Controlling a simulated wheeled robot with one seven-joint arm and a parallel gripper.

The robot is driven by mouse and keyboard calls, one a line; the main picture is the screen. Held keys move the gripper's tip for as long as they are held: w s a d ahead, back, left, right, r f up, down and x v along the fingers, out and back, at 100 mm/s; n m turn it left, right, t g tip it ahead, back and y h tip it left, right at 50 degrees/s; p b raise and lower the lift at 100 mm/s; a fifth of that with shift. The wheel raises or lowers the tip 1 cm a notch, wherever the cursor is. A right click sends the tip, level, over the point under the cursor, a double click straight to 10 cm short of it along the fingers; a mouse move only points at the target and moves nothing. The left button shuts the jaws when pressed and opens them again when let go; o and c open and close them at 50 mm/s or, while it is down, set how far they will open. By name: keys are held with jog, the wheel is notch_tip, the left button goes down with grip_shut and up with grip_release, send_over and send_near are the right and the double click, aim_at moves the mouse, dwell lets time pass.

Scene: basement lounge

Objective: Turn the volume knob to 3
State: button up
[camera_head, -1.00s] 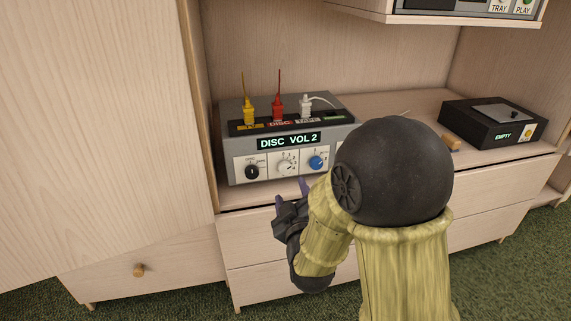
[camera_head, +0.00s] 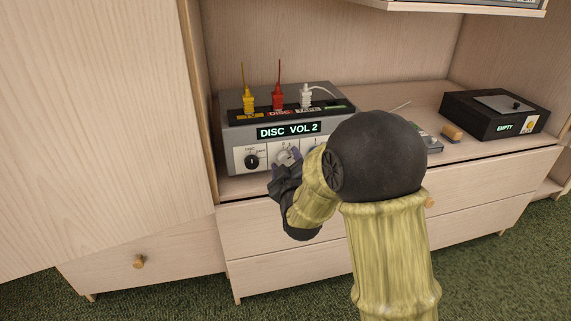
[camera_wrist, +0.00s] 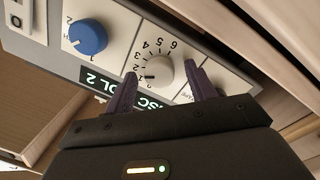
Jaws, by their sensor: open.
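The grey amplifier box (camera_head: 235,134) stands on the cabinet shelf, its display (camera_head: 289,130) reading "DISC VOL 2". My gripper (camera_head: 285,163) is at the front panel. In the wrist view its purple fingers (camera_wrist: 163,88) are open, one on each side of the white knob; I cannot tell whether they touch it. A black selector knob (camera_head: 252,161) is to the left, and a blue knob (camera_wrist: 88,37) shows in the wrist view.
Yellow (camera_head: 249,102), red (camera_head: 278,98) and white (camera_head: 305,97) plugs stand on top of the box. A cabinet panel (camera_head: 95,120) rises at left.

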jog(key=c, duration=1)
jog(key=shift+o, duration=0.2)
jog(key=shift+m, duration=2.8)
jog(key=o, duration=1)
jog(key=shift+c, duration=0.2)
jog(key=shift+s+r, duration=0.1)
